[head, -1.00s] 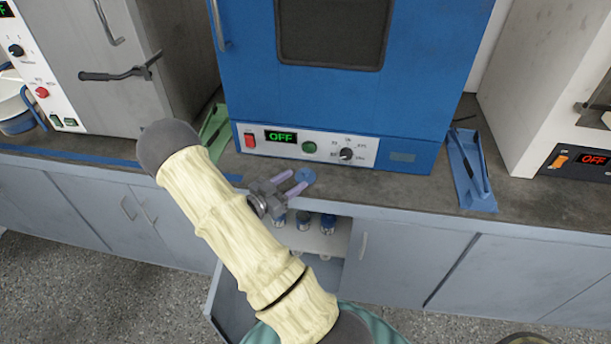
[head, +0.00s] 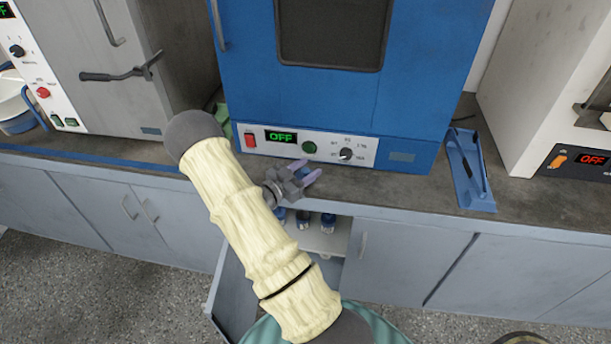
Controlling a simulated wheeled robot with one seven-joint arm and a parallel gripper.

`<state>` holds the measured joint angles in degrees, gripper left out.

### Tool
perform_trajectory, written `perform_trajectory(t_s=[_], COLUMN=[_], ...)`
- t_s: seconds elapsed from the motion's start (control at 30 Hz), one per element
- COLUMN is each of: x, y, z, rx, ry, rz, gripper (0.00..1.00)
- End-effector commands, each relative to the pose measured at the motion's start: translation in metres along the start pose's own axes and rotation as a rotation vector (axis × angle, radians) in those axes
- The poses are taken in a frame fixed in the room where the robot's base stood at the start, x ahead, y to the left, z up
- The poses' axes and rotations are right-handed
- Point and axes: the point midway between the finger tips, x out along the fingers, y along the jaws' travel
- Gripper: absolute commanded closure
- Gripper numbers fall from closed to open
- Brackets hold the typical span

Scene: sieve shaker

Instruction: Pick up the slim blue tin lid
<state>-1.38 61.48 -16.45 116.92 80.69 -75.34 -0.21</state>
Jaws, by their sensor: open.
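The slim blue tin lid (head: 303,172) lies on the dark counter in front of the blue oven. Only a small blue patch of it shows between my fingers; the rest is hidden by my gripper.
The blue oven (head: 345,100) stands close behind my gripper. A blue tray (head: 470,180) lies to the right on the counter. Below the counter edge, an open cabinet (head: 318,240) holds several small blue-and-metal containers. Bare counter (head: 400,190) lies between gripper and tray.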

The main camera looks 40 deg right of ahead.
Motion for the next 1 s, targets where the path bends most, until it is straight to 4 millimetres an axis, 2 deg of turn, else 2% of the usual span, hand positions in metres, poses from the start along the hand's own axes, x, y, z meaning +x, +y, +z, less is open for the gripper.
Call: perform_trajectory(t_s=[0.43,0.67,1.0], x=[-0.0006,-0.0006,-0.0007], y=[-0.0001,-0.0001,-0.0003], z=[0.0,0.0,-0.0034], rx=[0.0,0.0,0.001], ry=[0.0,0.0,0.001], rz=[0.0,0.0,0.0], gripper=[0.55,1.0,1.0])
